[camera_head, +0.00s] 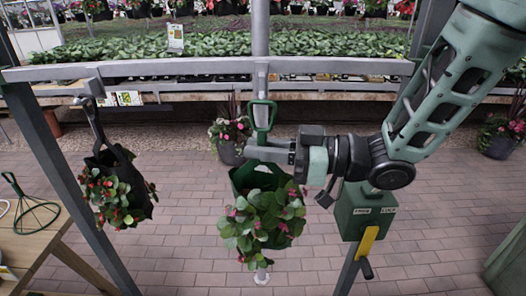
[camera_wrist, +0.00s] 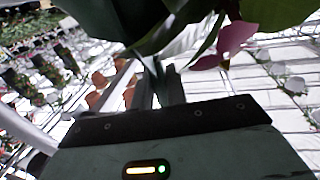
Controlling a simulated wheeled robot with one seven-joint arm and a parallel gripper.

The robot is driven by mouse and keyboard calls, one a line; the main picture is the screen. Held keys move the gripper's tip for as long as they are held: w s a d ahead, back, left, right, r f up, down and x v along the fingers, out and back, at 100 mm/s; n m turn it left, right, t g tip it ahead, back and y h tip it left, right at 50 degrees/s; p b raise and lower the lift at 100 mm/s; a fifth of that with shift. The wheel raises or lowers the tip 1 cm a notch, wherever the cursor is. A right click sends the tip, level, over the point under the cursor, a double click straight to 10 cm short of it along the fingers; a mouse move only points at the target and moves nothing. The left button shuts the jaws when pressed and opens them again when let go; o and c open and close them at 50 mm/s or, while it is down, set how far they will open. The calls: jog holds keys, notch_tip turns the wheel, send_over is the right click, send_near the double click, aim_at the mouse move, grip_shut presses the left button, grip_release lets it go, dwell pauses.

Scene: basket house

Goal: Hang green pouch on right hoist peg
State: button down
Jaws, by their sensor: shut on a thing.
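The green pouch (camera_head: 245,180), full of leaves and pink flowers, hangs upright in the middle of the head view. Its green loop handle (camera_head: 262,116) stands above it. My gripper (camera_head: 262,150) is shut on the pouch just below the loop. A grey peg (camera_head: 262,80) reaches down from the hoist beam (camera_head: 200,71) right by the loop's top; I cannot tell whether the loop is on it. A dark pouch (camera_head: 121,178) with flowers hangs from the beam's left side. In the wrist view, leaves and a pink flower (camera_wrist: 228,42) cover the top, and the gripper fingers (camera_wrist: 168,88) are partly hidden.
A green box (camera_head: 365,210) with a yellow handle (camera_head: 369,241) stands at the right on a post. A wooden table (camera_head: 28,240) with a green wire stand (camera_head: 34,212) is at the left. A potted plant (camera_head: 229,150) is behind the pouch. Brick floor (camera_head: 180,240) is open between.

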jog(key=shift+w+d+p, duration=0.1)
jog(key=shift+w+p, duration=0.3)
jog(key=shift+w, duration=2.5)
jog(key=shift+w, duration=0.3)
jog(key=shift+w, duration=1.5)
jog(key=shift+w, duration=0.1)
jog(key=shift+w+d, duration=0.1)
jog(key=shift+w, duration=0.55)
jog(key=shift+w+f, duration=0.1)
jog(key=shift+f, duration=0.15)
jog(key=shift+f+b, duration=0.55)
jog(key=shift+b, duration=0.1)
